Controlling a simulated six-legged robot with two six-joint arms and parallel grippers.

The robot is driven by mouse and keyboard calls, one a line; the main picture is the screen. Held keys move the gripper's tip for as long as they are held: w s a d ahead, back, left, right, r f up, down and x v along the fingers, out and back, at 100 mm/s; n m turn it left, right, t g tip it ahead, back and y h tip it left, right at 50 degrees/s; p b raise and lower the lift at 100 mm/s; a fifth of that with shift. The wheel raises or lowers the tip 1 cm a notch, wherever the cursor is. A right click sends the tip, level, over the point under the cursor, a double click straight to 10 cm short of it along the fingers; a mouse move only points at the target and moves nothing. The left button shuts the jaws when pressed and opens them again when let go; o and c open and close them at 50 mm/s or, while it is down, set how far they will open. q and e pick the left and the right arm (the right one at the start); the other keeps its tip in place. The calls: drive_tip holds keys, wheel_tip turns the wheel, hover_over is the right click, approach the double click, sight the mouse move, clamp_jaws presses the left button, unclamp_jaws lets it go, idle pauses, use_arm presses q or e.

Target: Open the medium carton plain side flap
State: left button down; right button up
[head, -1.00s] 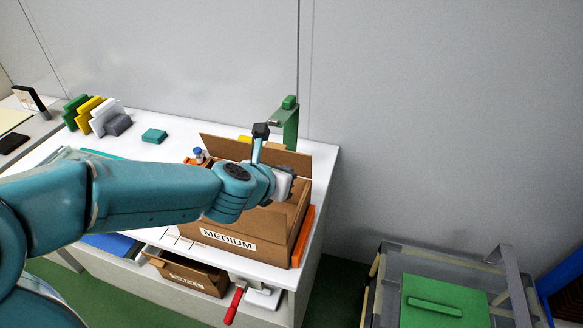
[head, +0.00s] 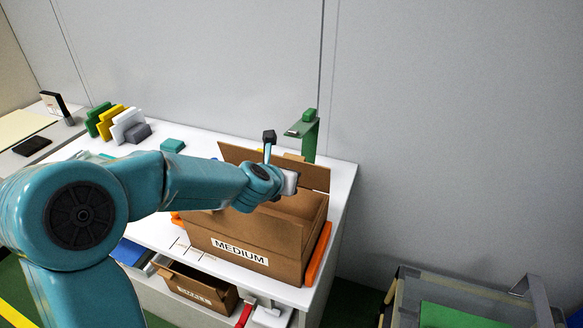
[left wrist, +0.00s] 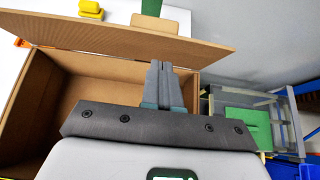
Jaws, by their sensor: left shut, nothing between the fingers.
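The medium carton (head: 215,228), brown with a "MEDIUM" label (head: 240,251) on its front, stands on the white table. Its top is open at least in part, and its bare inside wall (left wrist: 95,85) shows in the left wrist view. A plain flap stands raised along its far side (head: 314,178); in the left wrist view this flap (left wrist: 85,35) spans the top. My left gripper (left wrist: 158,66) is shut and empty, over the carton's opening with its tips close to that flap; I cannot tell whether they touch. My arm hides the carton's left part. My right gripper is not in view.
A green stand (head: 311,135) rises behind the carton. An orange strip (head: 319,255) lies along the carton's right side. A smaller open carton (head: 195,285) sits below the tabletop. Colored blocks (head: 118,122) stand at the back left. A cart with a green panel (head: 450,314) is at lower right.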

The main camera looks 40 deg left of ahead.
sight(300, 157)
use_arm(q)
drive_tip(key=shift+w+r+p, duration=0.4)
drive_tip(key=shift+w+r, duration=0.2)
drive_tip(key=shift+w, duration=0.25)
drive_tip(key=shift+w+a+f, duration=0.15)
drive_tip(key=shift+w+a, duration=0.1)
drive_tip(key=shift+w, duration=0.1)
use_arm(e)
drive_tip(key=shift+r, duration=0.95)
use_arm(q)
drive_tip(key=shift+d, duration=0.15)
drive_tip(key=shift+w+r, duration=0.1)
drive_tip(key=shift+r, duration=0.15)
drive_tip(key=shift+w+a+r+p, duration=0.15)
drive_tip(key=shift+w+p, duration=0.1)
drive_tip(key=shift+w, duration=0.2)
drive_tip(key=shift+w+a+r+p, duration=0.1)
drive_tip(key=shift+w+a+p, duration=0.1)
drive_tip(key=shift+w, duration=0.45)
drive_tip(key=shift+s, duration=0.15)
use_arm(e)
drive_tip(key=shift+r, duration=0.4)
